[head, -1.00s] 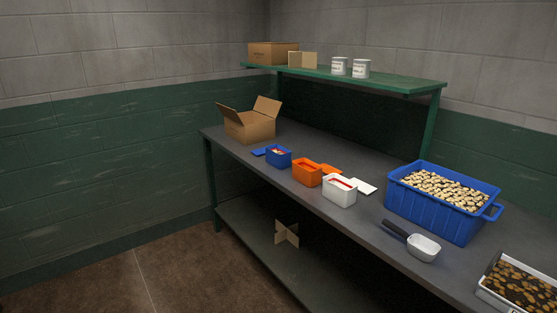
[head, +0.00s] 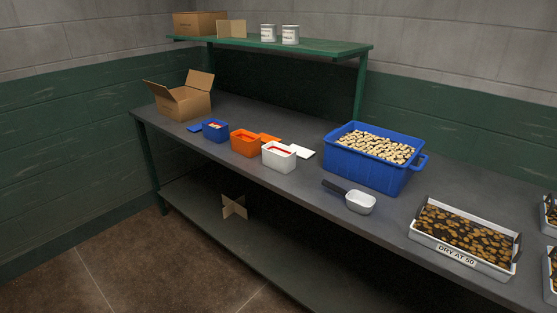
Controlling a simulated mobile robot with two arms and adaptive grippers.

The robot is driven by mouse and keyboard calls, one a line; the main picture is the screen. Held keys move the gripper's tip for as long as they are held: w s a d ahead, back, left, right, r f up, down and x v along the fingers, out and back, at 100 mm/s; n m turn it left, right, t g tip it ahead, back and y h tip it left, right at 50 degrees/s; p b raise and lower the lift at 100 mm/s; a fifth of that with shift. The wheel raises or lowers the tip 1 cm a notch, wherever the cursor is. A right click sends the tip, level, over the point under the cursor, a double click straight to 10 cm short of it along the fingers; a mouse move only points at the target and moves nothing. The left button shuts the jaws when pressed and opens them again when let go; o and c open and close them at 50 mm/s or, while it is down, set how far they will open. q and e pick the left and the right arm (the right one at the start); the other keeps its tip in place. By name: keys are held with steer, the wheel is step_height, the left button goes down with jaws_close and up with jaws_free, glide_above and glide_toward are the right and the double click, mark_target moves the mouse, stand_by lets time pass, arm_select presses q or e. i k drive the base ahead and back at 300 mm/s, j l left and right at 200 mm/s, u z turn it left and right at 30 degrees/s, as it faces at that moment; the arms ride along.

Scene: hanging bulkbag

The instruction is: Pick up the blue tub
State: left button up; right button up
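A much larger blue bin (head: 362,168) full of pale pieces stands farther right on the same bench. Neither of my grippers is in view.
On the workbench (head: 258,113) are an orange tub (head: 243,147), a white tub (head: 278,162), a scoop (head: 360,202), an open cardboard box (head: 186,105) and a tray marked "DRY AT 50" (head: 462,257). A green shelf (head: 300,48) overhangs the back.

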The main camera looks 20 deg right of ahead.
mark_target(217, 131)
steer(key=i+l+u, duration=0.2)
steer(key=i, duration=0.25)
steer(key=i+l+u, duration=0.15)
steer(key=i, duration=0.3)
steer(key=l, duration=0.1)
